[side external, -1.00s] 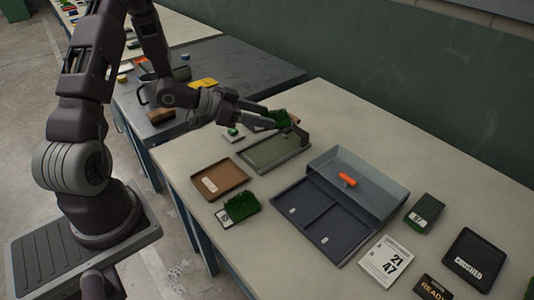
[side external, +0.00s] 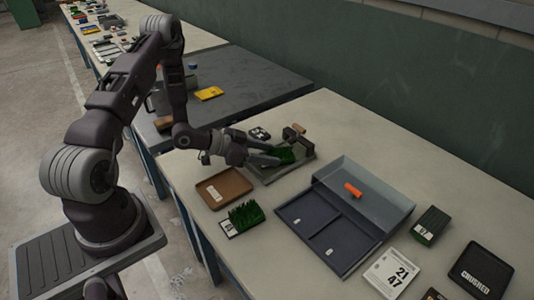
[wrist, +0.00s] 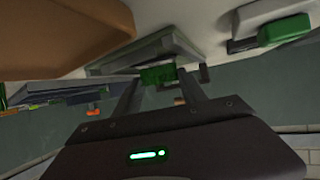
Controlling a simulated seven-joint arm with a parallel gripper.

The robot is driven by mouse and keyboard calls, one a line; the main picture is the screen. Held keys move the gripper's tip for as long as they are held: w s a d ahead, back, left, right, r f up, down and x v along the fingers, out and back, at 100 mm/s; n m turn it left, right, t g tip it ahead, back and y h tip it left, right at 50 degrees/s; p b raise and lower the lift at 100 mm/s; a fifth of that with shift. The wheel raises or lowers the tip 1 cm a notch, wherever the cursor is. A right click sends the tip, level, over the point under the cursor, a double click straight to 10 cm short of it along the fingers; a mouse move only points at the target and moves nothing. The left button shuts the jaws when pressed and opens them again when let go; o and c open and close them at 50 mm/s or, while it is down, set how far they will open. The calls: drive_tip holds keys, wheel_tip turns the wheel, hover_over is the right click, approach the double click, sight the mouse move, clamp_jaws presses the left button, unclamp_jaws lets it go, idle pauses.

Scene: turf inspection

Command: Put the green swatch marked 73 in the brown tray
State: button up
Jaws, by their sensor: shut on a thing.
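My gripper (side external: 270,157) is shut on a green turf swatch (side external: 284,155), held low over the shallow grey tray with a green floor (side external: 263,175); I cannot tell whether it touches that tray. The swatch also shows between the fingers in the wrist view (wrist: 157,75); no number on it is readable. The brown tray (side external: 238,181) lies nearer the camera, left of the grey tray, with only a small white label in it. It fills the upper left of the wrist view (wrist: 60,30). Another green swatch (side external: 245,212) with a white label stands in front of the brown tray.
A blue-grey divided case (side external: 374,187) with an orange piece (side external: 353,189) is to the right. A dark green swatch (side external: 430,224), a card reading 21 47 (side external: 393,272) and a black CRUSHED tray (side external: 482,268) lie beyond it. A small brown block (side external: 298,128) stands behind the held swatch.

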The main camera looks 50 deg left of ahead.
drive_tip(key=shift+f, duration=0.1)
drive_tip(key=o, duration=1.4)
